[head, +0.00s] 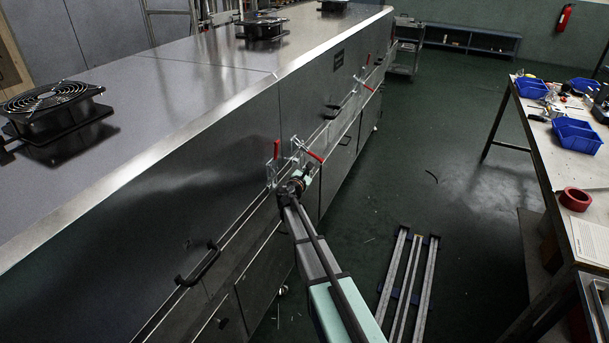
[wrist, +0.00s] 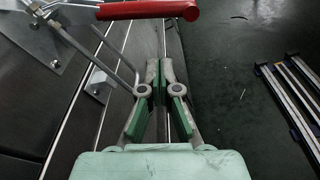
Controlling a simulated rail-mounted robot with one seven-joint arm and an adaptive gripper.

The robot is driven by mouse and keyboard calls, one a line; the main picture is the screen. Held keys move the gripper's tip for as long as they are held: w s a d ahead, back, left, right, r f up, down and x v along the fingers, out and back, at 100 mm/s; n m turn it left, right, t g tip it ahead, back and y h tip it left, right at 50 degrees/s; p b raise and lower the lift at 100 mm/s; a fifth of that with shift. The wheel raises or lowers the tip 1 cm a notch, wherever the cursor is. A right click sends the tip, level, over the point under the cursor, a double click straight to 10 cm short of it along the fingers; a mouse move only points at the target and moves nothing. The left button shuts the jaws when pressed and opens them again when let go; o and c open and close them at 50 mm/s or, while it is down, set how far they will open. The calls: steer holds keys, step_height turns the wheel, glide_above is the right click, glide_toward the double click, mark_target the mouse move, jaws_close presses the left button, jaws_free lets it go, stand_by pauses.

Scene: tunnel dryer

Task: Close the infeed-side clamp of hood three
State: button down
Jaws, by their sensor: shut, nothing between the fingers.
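Red-handled toggle clamps sit along the dryer's front side. In the head view, one near clamp has an upright red handle (head: 277,150); the one just right of it has a handle (head: 313,156) slanting outward. No hood number is readable, so I cannot tell which belongs to hood three. My gripper (head: 300,176) is close by these two, just below the slanted handle. In the wrist view, my gripper (wrist: 161,64) has its fingers together and empty. A red clamp handle (wrist: 150,10) lies across the top, beyond the fingertips, with steel rods and brackets to its left; contact is not visible.
More red-handled clamps (head: 362,84) are farther along the dryer (head: 150,150). A black pull handle (head: 200,264) juts out nearer. Metal rails (head: 405,275) lie on the floor at right. A workbench (head: 545,150) with blue bins stands far right. The floor between is mostly clear.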

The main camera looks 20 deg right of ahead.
mark_target(310, 153)
steer(key=shift+s+d+r+p, duration=0.15)
steer(key=shift+d+r+p, duration=0.25)
steer(key=shift+r, duration=0.5)
steer(key=shift+s+d+r+p, duration=0.15)
steer(key=shift+d+r+p, duration=0.15)
steer(key=shift+r, duration=0.55)
steer(key=shift+a, duration=0.1)
